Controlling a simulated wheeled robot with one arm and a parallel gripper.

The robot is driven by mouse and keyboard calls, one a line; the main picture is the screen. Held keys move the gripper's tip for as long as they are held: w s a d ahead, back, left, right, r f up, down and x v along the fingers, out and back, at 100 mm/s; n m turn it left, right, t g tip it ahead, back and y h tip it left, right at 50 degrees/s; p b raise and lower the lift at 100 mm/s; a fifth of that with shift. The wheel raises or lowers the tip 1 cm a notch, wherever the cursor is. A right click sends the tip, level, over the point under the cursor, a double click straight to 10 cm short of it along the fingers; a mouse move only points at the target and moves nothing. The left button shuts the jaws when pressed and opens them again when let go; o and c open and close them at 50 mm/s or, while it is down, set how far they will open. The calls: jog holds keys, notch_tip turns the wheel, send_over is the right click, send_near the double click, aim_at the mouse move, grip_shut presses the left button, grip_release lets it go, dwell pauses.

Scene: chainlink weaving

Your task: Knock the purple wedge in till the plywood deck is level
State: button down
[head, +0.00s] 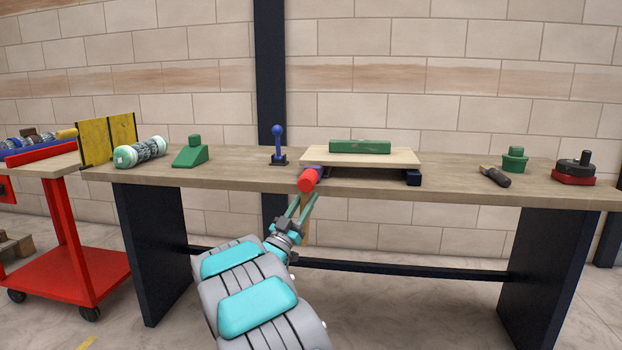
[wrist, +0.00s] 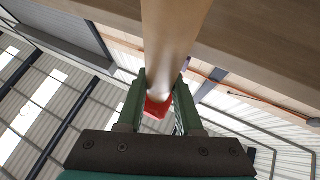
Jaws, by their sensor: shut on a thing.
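My gripper (head: 304,206) is shut on the wooden handle (wrist: 172,35) of a red-headed mallet, just in front of the bench's front edge. The red mallet head (head: 308,180) is at the left front corner of the plywood deck (head: 405,158). The purple wedge (head: 318,170) shows only in part behind the mallet head, under the deck's left end. I cannot tell whether they touch. A dark blue block (head: 413,178) is under the deck's right end. A green bar (head: 360,147) lies on the deck. Any tilt of the deck is too small to judge.
The workbench (head: 455,186) also holds a blue ball-topped stand (head: 278,145), a green wedge-shaped block (head: 191,153) and a wrapped roll (head: 140,152) at left. At right are a black handheld tool (head: 495,175), a green knobbed piece (head: 515,159) and a black-and-red knobbed piece (head: 574,170).

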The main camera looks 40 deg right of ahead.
jog(key=shift+s+a, duration=0.1)
dwell(0.3)
jog(key=shift+s+a+b, duration=0.9)
jog(key=shift+s+a, duration=0.7)
jog(key=shift+a, duration=0.25)
jog(key=w+a+n+t+y+p, duration=0.2)
jog(key=w+a+n+t+y, duration=0.3)
jog(key=w+a+t, duration=0.4)
jog(key=w+a+f+n+t+y, duration=0.2)
jog(key=w+a+n+t+y, duration=0.1)
jog(key=a+y, duration=0.3)
jog(key=w+a+f+n+t+y+p, duration=0.1)
jog(key=w+a+f+n+t+y, duration=0.2)
jog(key=a+y, duration=0.4)
jog(key=w+a+f+n+t+y+p, duration=0.1)
jog(key=a+y, duration=0.5)
jog(key=a, duration=0.7)
jog(key=w+f+n+t, duration=0.1)
jog(key=w+n+t, duration=0.1)
jog(key=w+n, duration=0.1)
jog(key=shift+a+f+t, duration=0.15)
jog(key=shift+f+t, duration=0.15)
